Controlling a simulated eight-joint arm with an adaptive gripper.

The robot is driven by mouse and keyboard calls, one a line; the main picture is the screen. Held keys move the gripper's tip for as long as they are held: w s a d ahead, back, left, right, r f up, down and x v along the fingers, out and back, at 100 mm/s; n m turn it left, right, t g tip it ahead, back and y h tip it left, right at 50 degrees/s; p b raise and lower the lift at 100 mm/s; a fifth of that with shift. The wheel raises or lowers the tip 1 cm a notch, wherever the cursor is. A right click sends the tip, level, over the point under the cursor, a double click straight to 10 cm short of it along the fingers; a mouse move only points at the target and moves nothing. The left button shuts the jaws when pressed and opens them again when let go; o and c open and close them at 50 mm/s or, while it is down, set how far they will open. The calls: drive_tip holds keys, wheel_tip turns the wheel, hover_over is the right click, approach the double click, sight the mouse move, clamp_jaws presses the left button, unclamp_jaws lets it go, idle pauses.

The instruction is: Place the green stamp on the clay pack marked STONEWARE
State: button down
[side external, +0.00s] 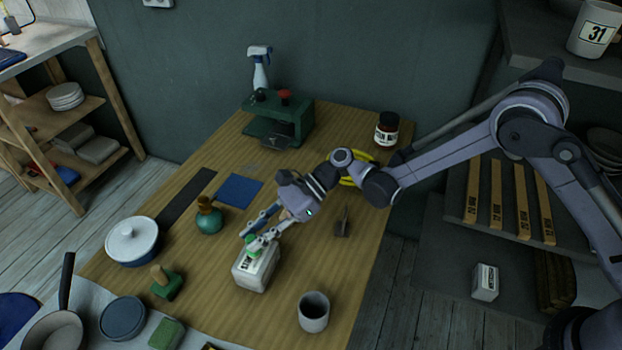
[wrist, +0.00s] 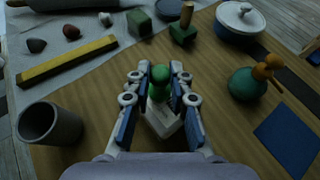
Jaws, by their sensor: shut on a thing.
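My gripper (side external: 252,240) is shut on the green stamp (side external: 251,252), with one finger on each side of it. In the wrist view the green stamp (wrist: 160,76) shows its rounded green knob between the fingertips. The clay pack (side external: 256,272) is a pale block with dark lettering on its side, too small to read fully. It lies on the table directly below the stamp. In the wrist view the clay pack (wrist: 164,120) shows partly between the fingers. The stamp's base is at or just above the pack's top; I cannot tell whether they touch.
A green block with a wooden handle (side external: 165,282) and a teal bottle (side external: 208,216) stand to the left. A lidded blue pot (side external: 132,243) is farther left. The table right of the pack is partly clear.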

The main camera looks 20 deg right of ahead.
drive_tip(key=shift+f, duration=0.15)
drive_tip(key=c, duration=1.2)
unclamp_jaws()
